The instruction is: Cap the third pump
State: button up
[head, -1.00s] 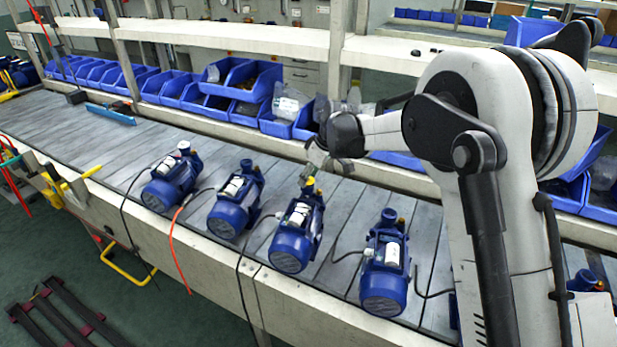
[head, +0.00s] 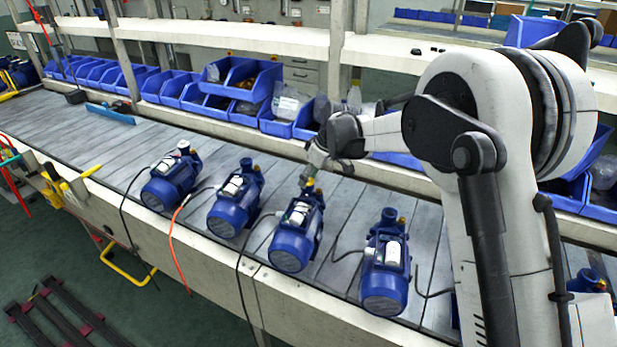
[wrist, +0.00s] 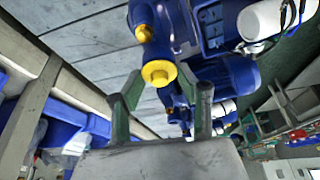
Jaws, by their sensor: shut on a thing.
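Several blue pumps stand in a row on the bench. The third pump from the left (head: 297,230) is below my gripper (head: 310,179). In the wrist view, a round yellow cap (wrist: 158,73) shows between the two fingers of my gripper (wrist: 163,92), in line with the pump's blue port (wrist: 153,48). My gripper is shut on the yellow cap. The cap looks at or very near the port; I cannot tell whether it is seated. The first pump (head: 171,182), second pump (head: 235,203) and fourth pump (head: 385,272) stand beside it.
Blue bins (head: 240,88) line the back of the bench under a white shelf (head: 240,40). Cables, one orange (head: 176,255), hang over the front edge. Neighbouring pumps stand close on both sides.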

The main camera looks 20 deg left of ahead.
jog(key=shift+f, duration=0.15)
jog(key=o, duration=0.8)
jog(key=p+v, duration=0.1)
jog(key=v, duration=0.5)
jog(key=shift+p, duration=0.4)
jog(key=v, duration=1.2)
